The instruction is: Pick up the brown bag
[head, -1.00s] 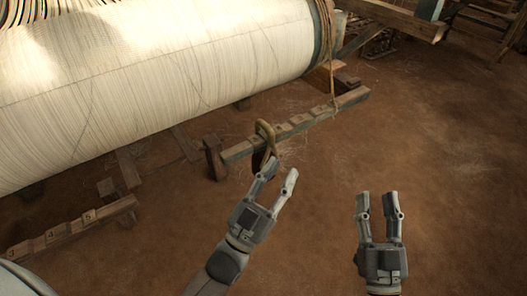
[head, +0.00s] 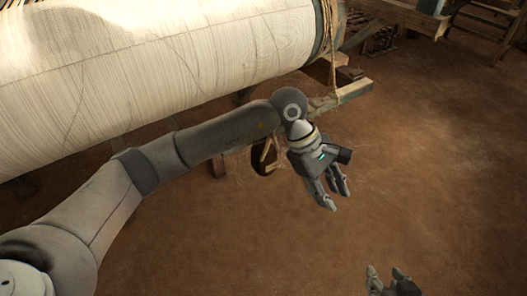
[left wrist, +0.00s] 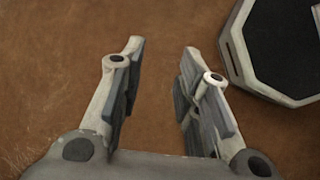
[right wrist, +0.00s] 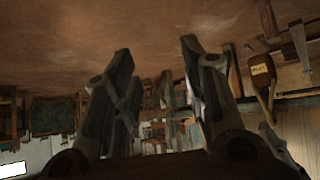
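A small dark brown bag (head: 262,162) is partly hidden behind my left arm in the head view, beside the loom's low wooden beam. A brown bag-like shape with a pale label (right wrist: 262,80) shows upside down at the right of the right wrist view. My left gripper (head: 336,200) is open and empty, to the right of the bag and pointing down over the floor. Bare floor shows between its fingers in the left wrist view (left wrist: 163,70). My right gripper (head: 385,272) is open and empty near the bottom edge; its fingers also show apart in the right wrist view (right wrist: 157,70).
The large cloth-wound loom roller (head: 150,70) fills the upper left. The low wooden beam (head: 345,94) stands under its right end, with a rope (head: 331,50) hanging there. The brown earth floor (head: 430,170) is clear at the right.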

